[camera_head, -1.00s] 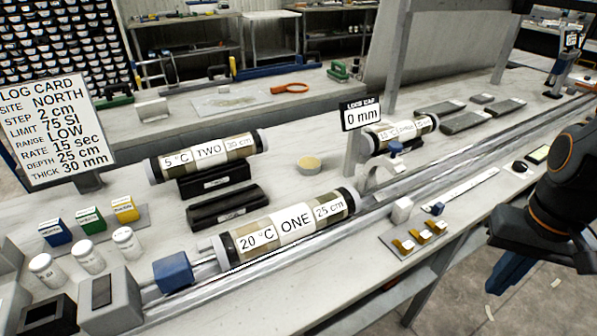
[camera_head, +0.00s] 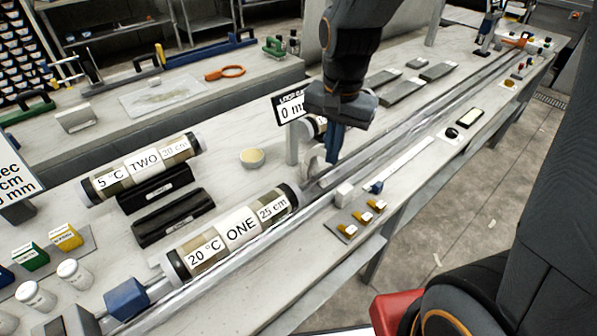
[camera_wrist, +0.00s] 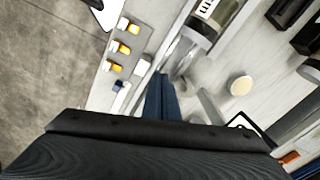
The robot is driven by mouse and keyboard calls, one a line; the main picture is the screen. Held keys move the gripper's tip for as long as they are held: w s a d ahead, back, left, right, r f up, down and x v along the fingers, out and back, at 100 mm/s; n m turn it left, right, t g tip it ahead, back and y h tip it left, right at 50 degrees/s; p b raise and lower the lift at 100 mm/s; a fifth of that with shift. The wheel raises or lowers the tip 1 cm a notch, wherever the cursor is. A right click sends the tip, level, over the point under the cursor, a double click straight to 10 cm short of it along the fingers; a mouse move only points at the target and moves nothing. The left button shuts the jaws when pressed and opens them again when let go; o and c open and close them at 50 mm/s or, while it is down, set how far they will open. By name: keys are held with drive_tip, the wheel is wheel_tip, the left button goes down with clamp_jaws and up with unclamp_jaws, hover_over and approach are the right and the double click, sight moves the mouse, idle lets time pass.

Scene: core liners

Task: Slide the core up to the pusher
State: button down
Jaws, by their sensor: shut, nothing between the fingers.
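The core labelled ONE (camera_head: 238,232), marked 20 °C and 25 cm, lies along the rail (camera_head: 395,128) in the front middle of the head view. Its dark-capped end shows at the top of the wrist view (camera_wrist: 196,38). The blue pusher block (camera_head: 126,299) sits on the rail at lower left, with a short rod towards the core and a small gap between them.
Core TWO (camera_head: 142,168) lies on a black cradle behind, with an empty black cradle (camera_head: 173,215) beside it. The ring sensor (camera_head: 310,165) stands at the rail near my fingers. Yellow pieces (camera_head: 362,218) and a white block (camera_head: 344,194) lie in front of the rail.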

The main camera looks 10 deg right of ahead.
drive_tip(key=w+a+r+m, duration=0.1)
drive_tip(key=w+a+m, duration=0.2)
drive_tip(key=a+m, duration=0.1)
drive_tip(key=shift+g, duration=0.4)
drive_tip(key=f+p, duration=0.1)
drive_tip(key=f, duration=0.4)
drive_tip(key=f+p, duration=0.2)
drive_tip(key=f, duration=0.2)
drive_tip(key=shift+s+a+f, duration=0.1)
drive_tip(key=shift+s+f, duration=0.1)
drive_tip(key=shift+f, duration=0.2)
drive_tip(key=shift+s+a+r+p, duration=0.15)
drive_tip(key=shift+s+a+p, duration=0.2)
drive_tip(key=shift+a, duration=0.25)
drive_tip(key=shift+s+a+r+p, duration=0.1)
drive_tip(key=shift+s+a+p, duration=0.1)
drive_tip(key=shift+s+a, duration=0.3)
drive_tip(key=shift+s+a+f, duration=0.1)
drive_tip(key=shift+s+a, duration=0.1)
drive_tip(key=shift+a, duration=0.4)
